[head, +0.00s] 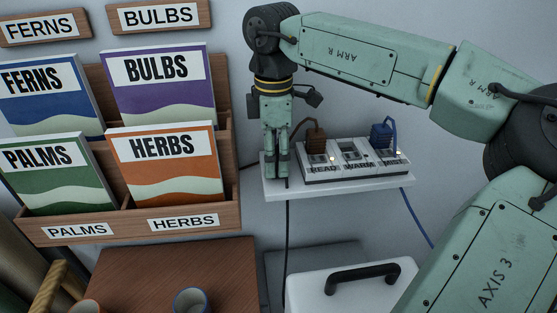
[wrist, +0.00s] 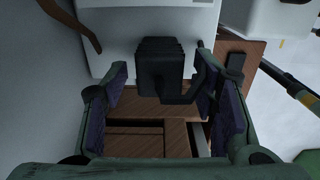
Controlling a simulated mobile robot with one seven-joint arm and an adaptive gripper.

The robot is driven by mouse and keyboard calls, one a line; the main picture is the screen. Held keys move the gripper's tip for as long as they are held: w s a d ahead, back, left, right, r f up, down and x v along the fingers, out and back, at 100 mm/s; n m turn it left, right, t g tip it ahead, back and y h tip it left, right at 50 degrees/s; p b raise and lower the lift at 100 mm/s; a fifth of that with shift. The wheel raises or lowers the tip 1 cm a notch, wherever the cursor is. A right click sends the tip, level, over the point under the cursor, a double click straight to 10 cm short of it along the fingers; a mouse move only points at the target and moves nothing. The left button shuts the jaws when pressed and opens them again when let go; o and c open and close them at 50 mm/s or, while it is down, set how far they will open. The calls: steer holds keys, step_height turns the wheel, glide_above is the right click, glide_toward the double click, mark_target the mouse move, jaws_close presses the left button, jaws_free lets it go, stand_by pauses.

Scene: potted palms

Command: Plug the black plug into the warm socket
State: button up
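My gripper (head: 276,172) points down at the left end of a small white shelf (head: 340,188). In the wrist view its two fingers (wrist: 162,80) are apart. The black plug (wrist: 160,66) is between the fingertips, with a visible gap on each side, and its black cord bends off to the right. In the head view the gripper hides the plug; a black cord (head: 288,225) hangs below the shelf there. On the shelf lies a grey socket strip (head: 345,172). Its middle socket, labelled WARM (head: 354,153), is empty.
A brown plug (head: 316,140) is in the left socket, labelled READ, and a blue plug (head: 381,135) is in the right one, flanking the middle socket. A wooden rack (head: 230,185) of seed packets stands left. A white box (head: 320,283) with a black handle is below.

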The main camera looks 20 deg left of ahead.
steer(key=c, duration=1.2)
steer(key=shift+r, duration=0.15)
